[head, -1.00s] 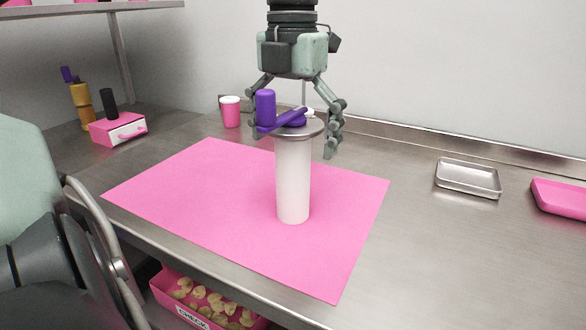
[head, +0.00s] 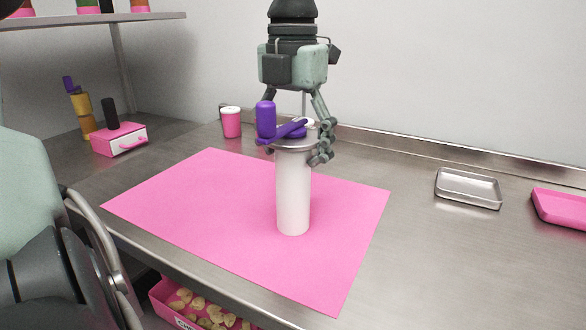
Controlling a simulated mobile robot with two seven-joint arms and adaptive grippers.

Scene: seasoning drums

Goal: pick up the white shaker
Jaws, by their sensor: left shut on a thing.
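A tall white cylinder (head: 293,195) stands upright on the pink mat, with a grey round plate (head: 296,145) on top. On the plate are an upright purple container (head: 266,119) and a long purple piece (head: 284,131) lying slanted. A small white thing (head: 304,121), seemingly the white shaker, shows just behind them, mostly hidden. My left gripper (head: 292,152) comes down from above with its fingers on either side of the plate's top. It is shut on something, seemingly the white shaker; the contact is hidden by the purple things. My right gripper is not in view.
The pink mat (head: 190,205) is otherwise clear. A pink cup with a white top (head: 231,122) stands behind. A pink drawer box (head: 119,140) is at left, a metal tray (head: 468,188) and a pink tray (head: 560,207) at right. A pink bin (head: 165,298) sits below the table edge.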

